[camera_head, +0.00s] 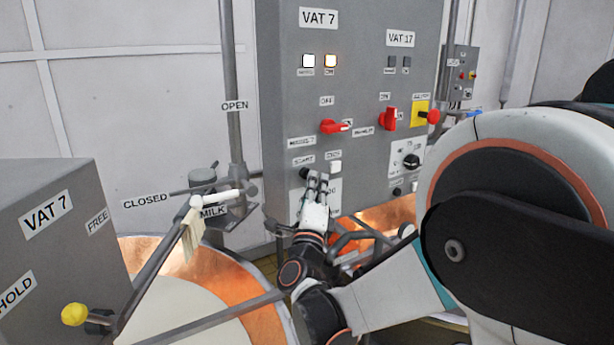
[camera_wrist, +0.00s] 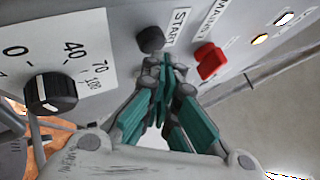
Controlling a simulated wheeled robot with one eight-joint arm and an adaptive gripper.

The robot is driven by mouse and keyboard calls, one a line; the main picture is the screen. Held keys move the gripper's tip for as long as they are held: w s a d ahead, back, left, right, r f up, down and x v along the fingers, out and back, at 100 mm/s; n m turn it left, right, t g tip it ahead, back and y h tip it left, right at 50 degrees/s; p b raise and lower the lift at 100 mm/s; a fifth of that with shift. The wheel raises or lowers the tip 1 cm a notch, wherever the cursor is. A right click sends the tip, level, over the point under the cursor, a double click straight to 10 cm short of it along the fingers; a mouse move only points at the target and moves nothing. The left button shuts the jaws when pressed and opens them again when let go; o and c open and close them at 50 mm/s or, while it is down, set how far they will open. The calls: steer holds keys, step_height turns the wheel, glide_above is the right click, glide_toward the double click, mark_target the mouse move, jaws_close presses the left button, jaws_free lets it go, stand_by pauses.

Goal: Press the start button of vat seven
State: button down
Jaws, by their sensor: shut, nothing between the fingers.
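The grey control panel (camera_head: 350,80) carries a VAT 7 sign (camera_head: 318,18) at its upper left. The start button is a round black knob (camera_head: 304,173) below the START label (camera_head: 303,159); in the wrist view it (camera_wrist: 150,39) sits beside that label. My gripper (camera_head: 317,178) is shut and empty in front of the panel, just right of and below the button in the head view. In the wrist view its closed fingertips (camera_wrist: 165,63) are just below the button, slightly right. I cannot tell whether they touch the panel.
A white button (camera_head: 335,168) sits right of the start button. A red switch (camera_head: 335,126) is above; in the wrist view a red switch (camera_wrist: 209,61) is close right of the fingertips. A black dial (camera_wrist: 50,93) is at left. A copper vat (camera_head: 235,290) lies below.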

steer(key=shift+s+d, duration=0.2)
steer(key=shift+s, duration=0.15)
steer(key=s+d, duration=0.1)
steer(key=s, duration=0.1)
steer(key=s+d, duration=0.1)
steer(key=s, duration=0.1)
steer(key=shift+d+b, duration=0.4)
stand_by(0.6)
